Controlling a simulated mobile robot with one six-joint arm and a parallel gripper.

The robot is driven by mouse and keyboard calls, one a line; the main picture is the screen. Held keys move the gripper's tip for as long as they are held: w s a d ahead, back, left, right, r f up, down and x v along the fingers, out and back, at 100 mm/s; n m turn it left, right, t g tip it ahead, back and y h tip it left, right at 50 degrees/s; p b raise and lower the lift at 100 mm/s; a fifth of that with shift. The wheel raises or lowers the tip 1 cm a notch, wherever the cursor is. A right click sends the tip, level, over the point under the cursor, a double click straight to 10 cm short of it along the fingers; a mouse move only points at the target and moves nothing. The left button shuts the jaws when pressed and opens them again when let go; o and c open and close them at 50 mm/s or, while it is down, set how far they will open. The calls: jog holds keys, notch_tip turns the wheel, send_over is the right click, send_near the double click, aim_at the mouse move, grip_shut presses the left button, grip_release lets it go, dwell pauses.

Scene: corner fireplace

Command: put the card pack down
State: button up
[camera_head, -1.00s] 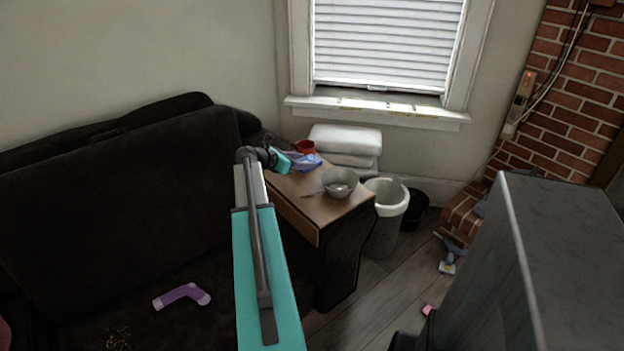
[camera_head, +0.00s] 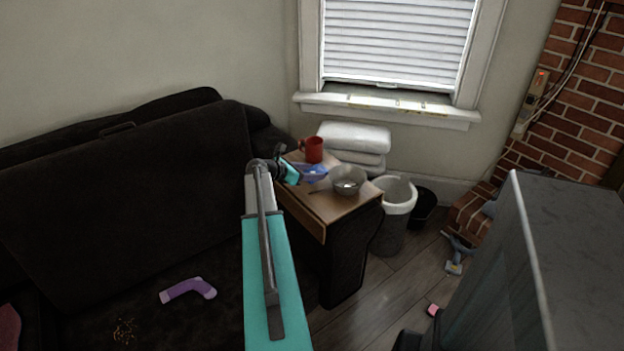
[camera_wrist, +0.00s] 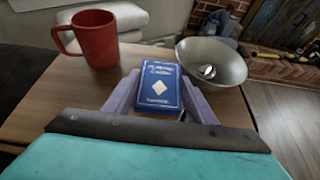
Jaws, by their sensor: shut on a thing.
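The card pack (camera_wrist: 158,91) is a blue box with a white diamond. In the wrist view it sits between the two pale purple fingers of my gripper (camera_wrist: 160,98), which is shut on it. The small wooden table (camera_wrist: 40,108) lies beneath; I cannot tell whether the pack touches its top. In the head view my gripper (camera_head: 312,174) is over the back part of the table (camera_head: 325,208), and the pack is too small to make out clearly.
A red mug (camera_wrist: 95,38) stands behind and left of the pack. A metal bowl (camera_wrist: 212,62) holding something small stands to its right. Bare tabletop lies in front and left. A white-rimmed bin (camera_head: 398,190) stands right of the table, and a dark sofa (camera_head: 120,200) left.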

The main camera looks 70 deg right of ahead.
jog(key=shift+r, duration=0.1)
jog(key=shift+f, duration=1.85)
jog(key=o, duration=1.3)
jog(key=shift+a, duration=0.1)
jog(key=v, duration=1.2)
